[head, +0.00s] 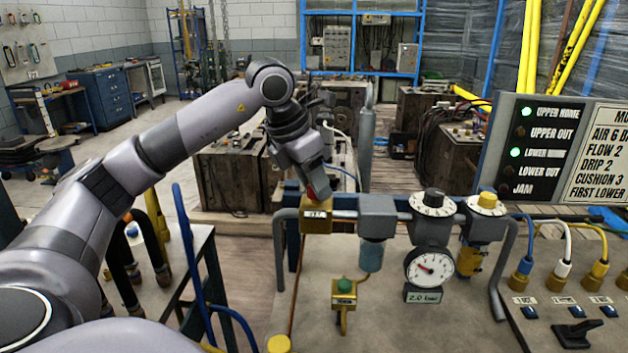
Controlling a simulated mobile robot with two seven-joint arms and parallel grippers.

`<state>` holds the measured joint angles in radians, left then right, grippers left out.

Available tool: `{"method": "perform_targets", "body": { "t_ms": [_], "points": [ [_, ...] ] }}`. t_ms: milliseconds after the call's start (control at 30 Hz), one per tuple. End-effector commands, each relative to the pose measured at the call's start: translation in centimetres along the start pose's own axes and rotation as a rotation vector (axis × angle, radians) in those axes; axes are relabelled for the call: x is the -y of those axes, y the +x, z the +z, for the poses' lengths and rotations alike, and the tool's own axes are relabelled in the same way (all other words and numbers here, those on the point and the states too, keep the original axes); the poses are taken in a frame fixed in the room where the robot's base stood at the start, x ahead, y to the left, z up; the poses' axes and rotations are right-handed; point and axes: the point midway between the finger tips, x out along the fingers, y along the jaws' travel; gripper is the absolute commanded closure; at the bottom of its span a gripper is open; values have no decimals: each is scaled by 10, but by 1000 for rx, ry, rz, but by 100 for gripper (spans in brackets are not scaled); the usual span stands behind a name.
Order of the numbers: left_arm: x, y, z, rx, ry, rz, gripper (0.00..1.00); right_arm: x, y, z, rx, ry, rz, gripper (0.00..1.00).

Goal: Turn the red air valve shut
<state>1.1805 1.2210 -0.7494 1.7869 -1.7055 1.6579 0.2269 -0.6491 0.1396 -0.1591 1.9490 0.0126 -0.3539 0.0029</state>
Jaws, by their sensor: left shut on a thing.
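The red air valve handle (322,193) sits on top of a brass valve body (316,219) at the left end of the air line. Only a small part of the red handle shows; the rest is hidden by my gripper. My left gripper (318,188) comes down from above and is shut on the red handle. The exact turn of the handle cannot be told. My right gripper is not in view.
Right of the valve are a grey filter (377,215), a pressure gauge (430,267) and a yellow-topped regulator knob (487,203). A green button (344,286) stands below. A lamp panel (530,150) is at the right. Blue rails (200,265) stand at the left.

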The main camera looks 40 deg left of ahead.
Motion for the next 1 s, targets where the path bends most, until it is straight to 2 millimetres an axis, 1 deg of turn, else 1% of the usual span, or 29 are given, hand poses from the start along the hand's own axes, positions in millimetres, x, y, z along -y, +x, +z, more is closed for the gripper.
{"method": "perform_targets", "body": {
  "t_ms": [1000],
  "points": [
    [-5,0,4,4,878,-364,94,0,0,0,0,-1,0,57]
  ]
}}
